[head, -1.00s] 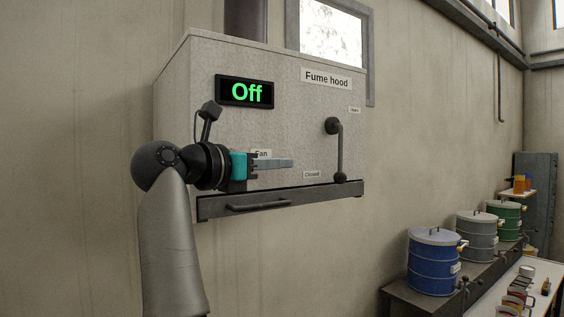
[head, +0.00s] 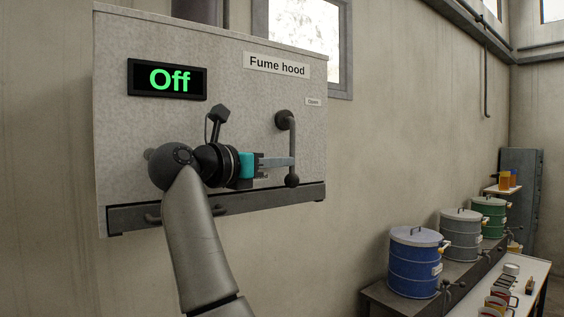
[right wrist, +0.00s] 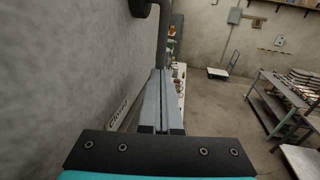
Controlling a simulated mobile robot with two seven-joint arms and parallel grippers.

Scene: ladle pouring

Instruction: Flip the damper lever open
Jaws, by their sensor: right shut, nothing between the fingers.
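The damper lever (head: 292,148) is a dark rod on the front of the fume hood (head: 240,95). It hangs down from a round pivot at its top to a ball knob at its lower end, on the "Closed" side. My right gripper (head: 290,162) is shut and empty, its fingertips at the lower part of the rod, just above the knob. In the right wrist view the shut fingers (right wrist: 165,75) point at the lever rod (right wrist: 163,40); I cannot tell whether they touch it. The "Closed" label (right wrist: 118,112) shows left of the fingers. My left gripper is out of view.
The hood's display (head: 167,80) reads "Off". A dark ledge (head: 270,200) runs along the hood's lower edge, below my gripper. Lidded drums, including a blue one (head: 414,265), stand on a bench at the right. The space right of the lever is clear.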

